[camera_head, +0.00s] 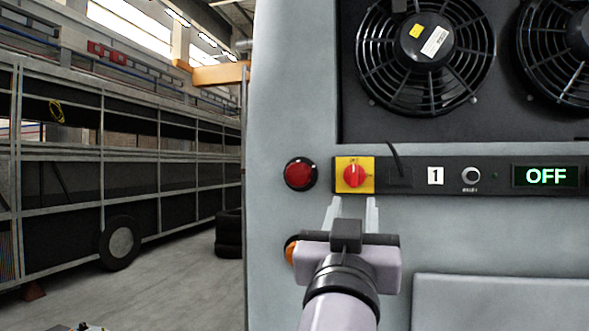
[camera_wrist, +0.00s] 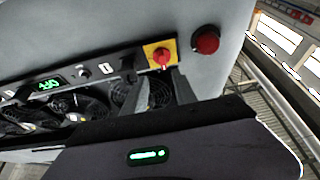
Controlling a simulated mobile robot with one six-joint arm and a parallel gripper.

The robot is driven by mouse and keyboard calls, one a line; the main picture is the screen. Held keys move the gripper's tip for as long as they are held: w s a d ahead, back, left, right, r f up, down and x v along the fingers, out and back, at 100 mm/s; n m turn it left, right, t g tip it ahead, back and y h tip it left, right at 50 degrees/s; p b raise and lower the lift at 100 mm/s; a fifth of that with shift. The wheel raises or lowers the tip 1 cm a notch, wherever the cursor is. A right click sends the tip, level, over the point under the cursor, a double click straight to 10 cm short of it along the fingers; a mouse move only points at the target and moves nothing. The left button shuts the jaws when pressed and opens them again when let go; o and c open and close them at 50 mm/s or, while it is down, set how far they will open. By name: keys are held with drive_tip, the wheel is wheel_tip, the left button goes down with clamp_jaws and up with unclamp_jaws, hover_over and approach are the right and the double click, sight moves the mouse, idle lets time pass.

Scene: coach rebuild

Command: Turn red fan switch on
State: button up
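The red fan switch (camera_head: 354,175) is a red rotary knob on a yellow square plate (camera_head: 340,187), at the left end of a black control strip. Its pointer looks roughly upright. The switch also shows in the wrist view (camera_wrist: 162,57), just beyond the fingertips. My gripper (camera_head: 353,203) is open and empty, its two fingers apart just below the yellow plate in the head view. It shows in the wrist view too (camera_wrist: 164,76). I cannot tell whether the fingertips touch the panel. The green display (camera_head: 545,176) reads OFF.
A round red light (camera_head: 299,174) sits left of the switch, with an orange one (camera_head: 290,250) partly hidden lower down. The strip carries a label "1" (camera_head: 435,176) and a round button (camera_head: 471,177). A fan (camera_head: 424,55) is above. A bus frame (camera_head: 60,190) stands far left.

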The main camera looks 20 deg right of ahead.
sight(353, 179)
drive_tip(key=p+x, duration=0.2)
drive_tip(key=x, duration=0.7)
drive_tip(key=shift+w, duration=0.65)
drive_tip(key=shift+s, duration=0.15)
drive_tip(key=c, duration=0.3)
clamp_jaws()
